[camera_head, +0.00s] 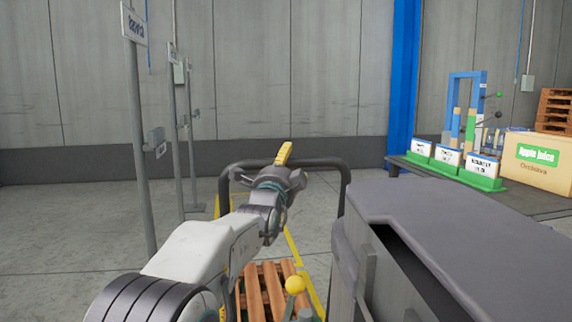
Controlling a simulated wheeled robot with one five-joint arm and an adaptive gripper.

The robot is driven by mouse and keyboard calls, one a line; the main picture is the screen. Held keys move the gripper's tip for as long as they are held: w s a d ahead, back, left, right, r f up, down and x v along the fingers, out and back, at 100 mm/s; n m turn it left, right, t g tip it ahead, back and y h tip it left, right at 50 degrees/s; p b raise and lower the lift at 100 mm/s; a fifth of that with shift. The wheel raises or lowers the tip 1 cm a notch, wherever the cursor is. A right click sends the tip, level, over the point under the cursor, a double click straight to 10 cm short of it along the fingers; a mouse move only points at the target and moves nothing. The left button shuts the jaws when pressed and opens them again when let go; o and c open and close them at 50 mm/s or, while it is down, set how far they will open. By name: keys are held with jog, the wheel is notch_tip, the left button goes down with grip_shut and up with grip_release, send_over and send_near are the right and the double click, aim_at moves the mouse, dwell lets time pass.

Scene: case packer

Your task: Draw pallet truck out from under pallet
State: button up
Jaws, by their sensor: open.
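A dark looped bar, which looks like the pallet truck's handle (328,163), stands in the middle of the head view. A yellow piece (284,153) sticks up at the middle of its top bar. My gripper (292,178) is open at the end of my outstretched arm, just in front of that top bar. I cannot tell whether it touches the bar. A wooden slatted pallet (265,290) lies low in the picture, partly hidden by my arm. The truck's forks and lower body are not clearly visible.
A large grey cabinet (455,240) fills the lower right. Signposts (140,130) stand at left. Left floor is clear.

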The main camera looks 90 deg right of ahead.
jog(key=shift+d, duration=0.1)
jog(key=shift+r, duration=0.1)
grip_shut()
dwell(0.6)
